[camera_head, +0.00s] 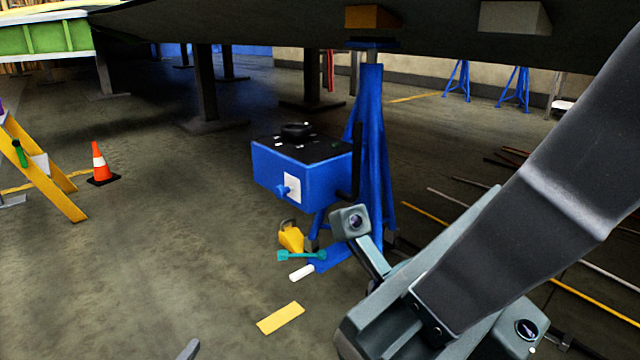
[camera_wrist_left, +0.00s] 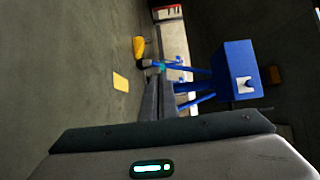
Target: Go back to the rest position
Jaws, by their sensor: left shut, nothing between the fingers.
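The grey tip of my left gripper (camera_head: 188,349) just enters at the bottom edge of the head view. In the left wrist view its two fingers (camera_wrist_left: 158,103) lie together, shut and empty. They point towards the floor area with the teal tool and the yellow item, and nothing is held. My right arm (camera_head: 530,220) crosses the right side of the head view. I do not make out its gripper fingers.
A blue box (camera_head: 290,178) with a dark top stands by a blue stand (camera_head: 371,140) under the dark wing. A yellow item (camera_head: 291,237), a teal tool (camera_head: 302,256), a white cylinder (camera_head: 301,273) and a yellow plate (camera_head: 280,318) lie below. Left floor is mostly clear.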

